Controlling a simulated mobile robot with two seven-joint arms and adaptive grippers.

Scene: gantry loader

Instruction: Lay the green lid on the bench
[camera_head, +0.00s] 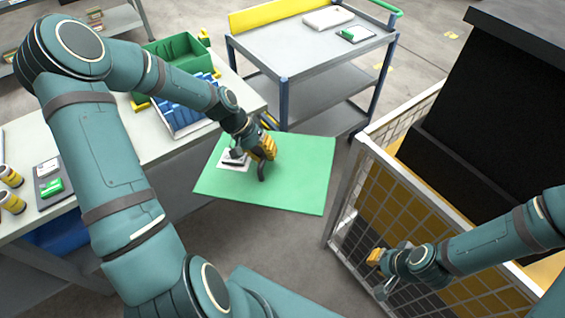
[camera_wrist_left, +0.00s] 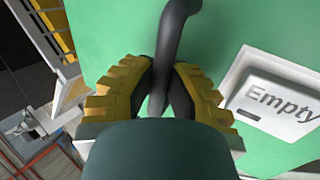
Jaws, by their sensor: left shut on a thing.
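The green lid (camera_head: 295,187) is a flat panel with a black handle (camera_head: 262,172) and a white label plate. In the left wrist view the lid (camera_wrist_left: 120,30) fills much of the picture, and its plate (camera_wrist_left: 285,100) reads "Empty". My left gripper (camera_head: 263,155) is shut on the lid's handle, which also shows between the yellow fingers (camera_wrist_left: 160,100). The lid hangs in front of the bench (camera_head: 150,148), apparently overlapping its right end in the picture. My right gripper (camera_head: 375,262) is at the mesh cage, and its finger opening is too small to tell.
A grey trolley (camera_head: 310,65) stands behind the lid. A mesh cage (camera_head: 375,190) and a dark machine (camera_head: 500,90) are at right. The bench carries a green bin (camera_head: 180,52), a blue tray (camera_head: 185,105) and yellow-capped cylinders (camera_head: 12,202). Some bench top near its middle is bare.

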